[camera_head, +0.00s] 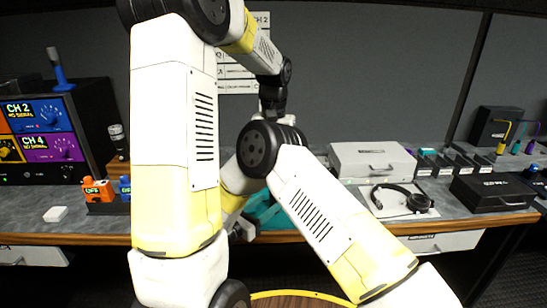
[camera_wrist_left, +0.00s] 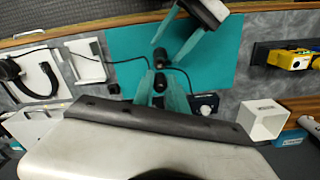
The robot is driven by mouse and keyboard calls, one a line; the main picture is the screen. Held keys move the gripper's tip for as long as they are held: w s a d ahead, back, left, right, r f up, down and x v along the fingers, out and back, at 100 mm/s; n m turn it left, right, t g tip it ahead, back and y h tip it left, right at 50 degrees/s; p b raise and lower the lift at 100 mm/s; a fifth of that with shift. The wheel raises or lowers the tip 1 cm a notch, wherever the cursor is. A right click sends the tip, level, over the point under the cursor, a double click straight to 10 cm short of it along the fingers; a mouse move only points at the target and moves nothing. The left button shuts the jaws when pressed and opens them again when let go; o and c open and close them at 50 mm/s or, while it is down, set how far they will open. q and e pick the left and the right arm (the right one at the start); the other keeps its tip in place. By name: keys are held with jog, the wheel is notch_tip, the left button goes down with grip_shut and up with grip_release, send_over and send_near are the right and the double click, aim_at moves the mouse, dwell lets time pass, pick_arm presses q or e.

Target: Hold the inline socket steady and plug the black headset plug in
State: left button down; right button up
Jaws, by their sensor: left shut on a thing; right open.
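In the left wrist view, my left gripper's teal fingers (camera_wrist_left: 160,92) are shut on a small dark cylinder, apparently the inline socket (camera_wrist_left: 159,82), above the teal mat (camera_wrist_left: 222,62). The black headset plug (camera_wrist_left: 160,57) appears as a dark cylinder just beyond it, where a thin cable from the headset (camera_wrist_left: 40,82) ends. I cannot tell whether the two touch. My right gripper (camera_wrist_left: 178,36) is open beside the plug, on its far side. In the head view, my right gripper (camera_head: 241,231) is low over the mat (camera_head: 262,212); my left gripper is hidden behind my arms.
The headset (camera_head: 402,198) lies on a white pad right of the mat. A grey case (camera_head: 373,161) stands behind it, and a black case (camera_head: 492,191) is at far right. Orange and blue devices (camera_head: 98,191) and a monitor rack (camera_head: 45,135) stand left. My arms block the middle.

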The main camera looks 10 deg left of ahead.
jog(key=x, duration=0.7)
jog(key=shift+w, duration=0.15)
dwell(0.7)
dwell(0.4)
grip_shut()
dwell(0.3)
